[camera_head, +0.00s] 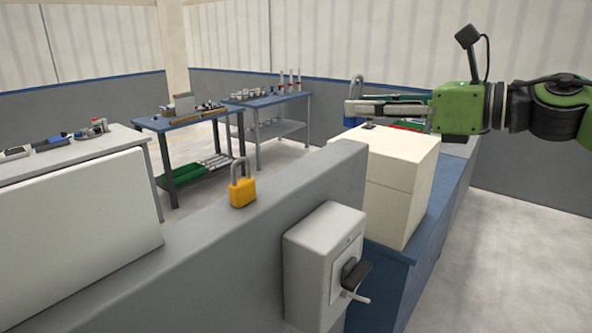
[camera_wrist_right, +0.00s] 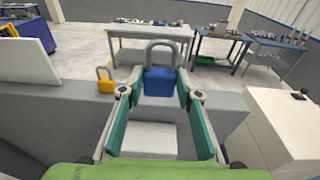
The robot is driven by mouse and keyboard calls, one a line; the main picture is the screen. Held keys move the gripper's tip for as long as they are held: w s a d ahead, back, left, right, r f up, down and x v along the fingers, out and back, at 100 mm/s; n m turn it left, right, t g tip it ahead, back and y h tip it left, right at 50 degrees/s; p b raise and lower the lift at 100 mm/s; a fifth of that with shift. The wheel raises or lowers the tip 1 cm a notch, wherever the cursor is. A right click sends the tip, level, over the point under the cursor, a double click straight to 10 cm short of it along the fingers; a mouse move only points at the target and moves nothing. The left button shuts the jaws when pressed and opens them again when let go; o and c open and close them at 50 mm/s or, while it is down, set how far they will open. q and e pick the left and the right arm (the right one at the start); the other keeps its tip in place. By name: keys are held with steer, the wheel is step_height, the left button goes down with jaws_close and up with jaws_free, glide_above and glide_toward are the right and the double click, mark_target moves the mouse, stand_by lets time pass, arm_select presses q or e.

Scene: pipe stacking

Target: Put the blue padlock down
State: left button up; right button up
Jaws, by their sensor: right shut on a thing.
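The blue padlock (camera_wrist_right: 160,82) with its grey shackle is held upright between the fingertips of my right gripper (camera_wrist_right: 160,90) in the wrist view. In the head view the right gripper (camera_head: 352,108) comes in from the right, above the cream box, and partly hides the padlock's blue body (camera_head: 351,122). The padlock is in the air, apart from the surfaces below. My left gripper is in neither view.
A yellow padlock (camera_head: 242,192) stands on the grey wall's top (camera_head: 215,228). A white switch box (camera_head: 312,262) with a black lever is on the wall's side. The cream box (camera_head: 395,195) stands on a blue bench (camera_head: 418,255). Worktables with tools stand behind.

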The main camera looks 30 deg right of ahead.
steer(key=w+f+p, duration=0.2)
steer(key=w+p, duration=0.1)
steer(key=w, duration=0.1)
steer(key=w+f+p, duration=0.3)
steer(key=w, duration=0.1)
steer(key=w+f+p, duration=0.2)
steer(key=w+p, duration=0.1)
steer(key=w, duration=0.2)
steer(key=shift+a+f, duration=0.1)
steer(key=shift+f, duration=0.3)
steer(key=shift+w+f+p, duration=0.25)
steer(key=shift+f+p, duration=0.05)
steer(key=shift+f, duration=0.15)
steer(key=shift+p, duration=0.35)
steer(key=shift+w+f+p, duration=0.15)
steer(key=shift+f+p, duration=0.05)
steer(key=shift+p, duration=0.3)
step_height(320, 180, down, 3)
steer(key=shift+b, duration=1.05)
steer(key=shift+w+f, duration=0.1)
steer(key=shift+f, duration=0.2)
